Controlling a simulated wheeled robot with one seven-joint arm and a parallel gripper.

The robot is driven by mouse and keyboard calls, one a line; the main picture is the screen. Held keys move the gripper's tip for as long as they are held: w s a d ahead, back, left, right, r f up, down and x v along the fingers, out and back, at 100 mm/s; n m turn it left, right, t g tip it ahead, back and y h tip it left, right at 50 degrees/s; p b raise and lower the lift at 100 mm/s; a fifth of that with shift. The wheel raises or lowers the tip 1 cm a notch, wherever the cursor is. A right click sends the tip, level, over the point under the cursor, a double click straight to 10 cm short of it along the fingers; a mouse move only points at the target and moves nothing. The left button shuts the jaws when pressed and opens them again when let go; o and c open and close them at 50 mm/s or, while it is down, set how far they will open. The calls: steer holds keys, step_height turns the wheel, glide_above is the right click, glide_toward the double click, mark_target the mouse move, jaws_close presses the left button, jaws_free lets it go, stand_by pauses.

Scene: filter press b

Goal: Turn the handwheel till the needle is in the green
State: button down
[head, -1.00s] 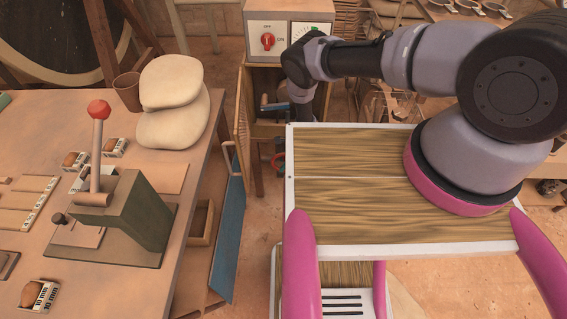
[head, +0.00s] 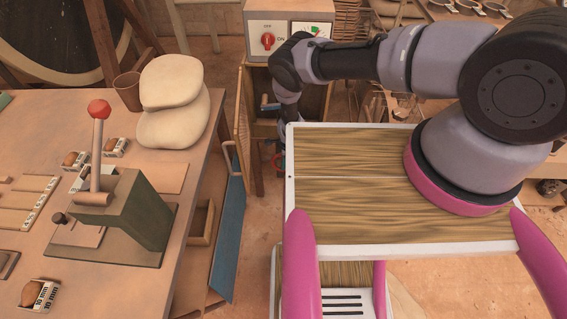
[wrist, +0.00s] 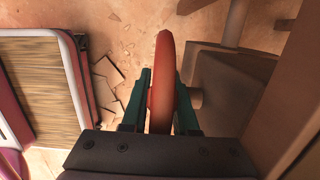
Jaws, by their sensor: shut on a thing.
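The red handwheel (wrist: 163,62) is seen edge-on in the wrist view, its rim between the two dark green fingers of my gripper (wrist: 162,82). The gripper is shut on the rim. In the head view only a small bit of the handwheel (head: 275,162) shows, left of my gripper, and my arm and the wooden deck hide most of that area. The gauge (head: 313,29) is on the grey box at the top, with some green on its face. My arm covers its lower part, and I cannot tell where the needle points.
The grey box has a red knob (head: 267,41) left of the gauge. A workbench (head: 150,254) with a lever press (head: 135,215) and pale sacks (head: 172,100) fills the left. Brown machine parts crowd the wheel's right side.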

steer(key=shift+f+h, duration=0.2)
steer(key=shift+h, duration=1.8)
steer(key=shift+d+h, duration=0.1)
steer(key=shift+h, duration=0.2)
steer(key=c, duration=0.7)
jaws_free()
steer(key=shift+y, duration=0.4)
